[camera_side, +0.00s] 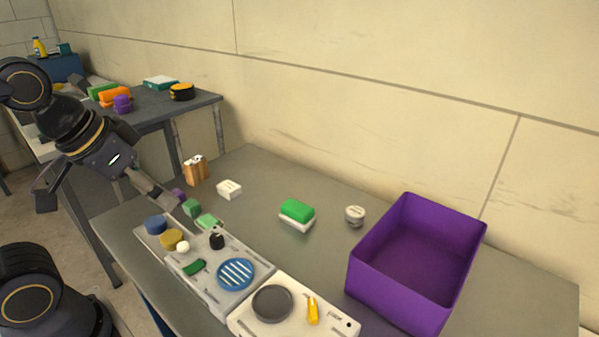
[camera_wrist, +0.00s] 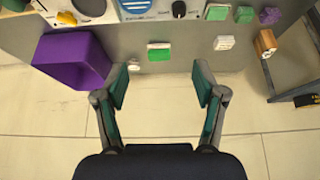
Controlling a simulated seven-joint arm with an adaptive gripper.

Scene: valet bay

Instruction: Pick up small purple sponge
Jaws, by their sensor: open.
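The small purple sponge (camera_side: 178,194) lies on the grey table's left part in the side view, beside a green block (camera_side: 191,207). In the wrist view the purple sponge (camera_wrist: 269,15) is near the top right, right of a green block (camera_wrist: 244,14). The sponge lies outside the fingers, up and to the right.
A purple bin (camera_side: 417,257) stands at the right. A green-and-white sponge (camera_side: 297,213), a white block (camera_side: 229,189), a round tin (camera_side: 355,215) and a wooden block (camera_side: 197,170) stand on the table. A wall rises behind.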

